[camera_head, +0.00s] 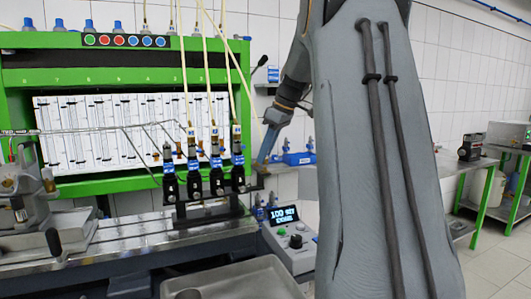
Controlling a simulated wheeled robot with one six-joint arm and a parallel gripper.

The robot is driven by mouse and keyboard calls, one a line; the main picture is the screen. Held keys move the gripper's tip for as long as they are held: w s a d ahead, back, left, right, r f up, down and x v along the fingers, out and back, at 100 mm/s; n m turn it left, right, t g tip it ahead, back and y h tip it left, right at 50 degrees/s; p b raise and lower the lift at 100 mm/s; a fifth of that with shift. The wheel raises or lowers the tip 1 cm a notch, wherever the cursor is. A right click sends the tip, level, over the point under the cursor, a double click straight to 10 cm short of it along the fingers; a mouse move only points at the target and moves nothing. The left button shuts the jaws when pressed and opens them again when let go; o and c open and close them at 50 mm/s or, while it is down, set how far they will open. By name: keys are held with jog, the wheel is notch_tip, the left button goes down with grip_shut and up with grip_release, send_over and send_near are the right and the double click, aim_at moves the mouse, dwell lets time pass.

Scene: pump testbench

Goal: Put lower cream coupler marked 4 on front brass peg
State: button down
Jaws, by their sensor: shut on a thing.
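My gripper (268,148) is beside the right end of a row of upright injectors, partly hidden by dark parts of my wrist. A thin cream line (246,92) runs down from the top of the green bench to it. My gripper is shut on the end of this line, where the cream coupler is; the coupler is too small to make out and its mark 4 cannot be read. Brass-coloured tops (237,131) show on the injectors; I cannot tell which one is the front brass peg. My gripper is apart from the injectors.
The injectors stand on a black rack (210,196) before the green test bench (60,75). A control box with a display (290,238) and a grey tray (232,283) are in front. A metal pump fixture (45,205) is at left. My large grey arm link covers the right middle.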

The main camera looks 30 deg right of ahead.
dwell(0.4)
jog(key=shift+f, duration=0.4)
jog(key=shift+p, duration=0.5)
dwell(1.0)
jog(key=shift+f+b, duration=0.3)
jog(key=shift+f, duration=0.25)
dwell(0.4)
jog(key=c, duration=1.9)
grip_release()
jog(key=shift+o, duration=0.2)
